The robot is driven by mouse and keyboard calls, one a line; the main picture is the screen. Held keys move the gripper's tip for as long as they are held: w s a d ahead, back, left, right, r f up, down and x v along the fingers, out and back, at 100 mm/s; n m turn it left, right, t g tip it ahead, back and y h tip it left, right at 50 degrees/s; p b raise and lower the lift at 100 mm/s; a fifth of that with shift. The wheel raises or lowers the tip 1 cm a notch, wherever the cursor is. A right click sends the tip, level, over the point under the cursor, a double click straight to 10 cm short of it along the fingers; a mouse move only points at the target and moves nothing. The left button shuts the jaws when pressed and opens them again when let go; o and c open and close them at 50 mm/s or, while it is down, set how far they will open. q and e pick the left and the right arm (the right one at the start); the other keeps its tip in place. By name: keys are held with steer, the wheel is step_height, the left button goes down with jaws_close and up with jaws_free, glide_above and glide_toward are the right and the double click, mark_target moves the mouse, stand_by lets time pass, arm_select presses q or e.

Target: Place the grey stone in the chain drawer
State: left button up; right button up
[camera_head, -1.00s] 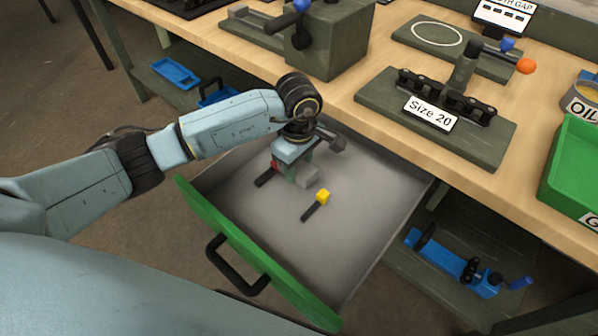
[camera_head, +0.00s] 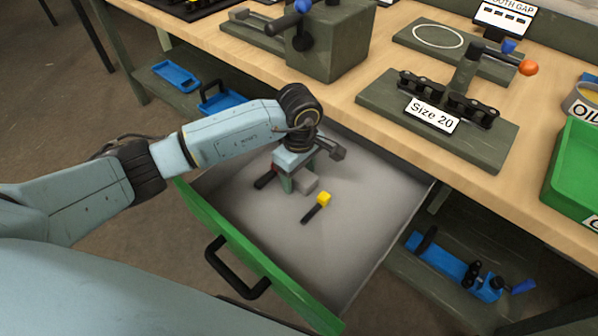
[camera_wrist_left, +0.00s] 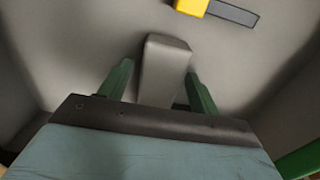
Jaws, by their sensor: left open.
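The grey stone (camera_head: 307,182) is a pale grey block inside the open drawer (camera_head: 365,240), which has a green front. In the left wrist view the stone (camera_wrist_left: 165,68) lies between the two green fingers of my left gripper (camera_wrist_left: 160,85). A gap shows on each side of the stone, so the gripper is open around it. In the head view my left gripper (camera_head: 296,182) reaches down into the drawer and partly hides the stone. My right gripper does not show.
A yellow-headed tool (camera_head: 318,206) lies in the drawer near the stone, and a red and dark item (camera_head: 266,178) lies to the left. The bench top above holds the Size 20 chain stand (camera_head: 440,125) and a green bin (camera_head: 575,170). The drawer's front area is clear.

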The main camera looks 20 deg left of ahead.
mark_target(299, 173)
arm_select(q)
steer(key=shift+r, duration=0.15)
step_height(299, 173, up, 12)
steer(key=p, duration=0.2)
steer(key=shift+p, duration=0.4)
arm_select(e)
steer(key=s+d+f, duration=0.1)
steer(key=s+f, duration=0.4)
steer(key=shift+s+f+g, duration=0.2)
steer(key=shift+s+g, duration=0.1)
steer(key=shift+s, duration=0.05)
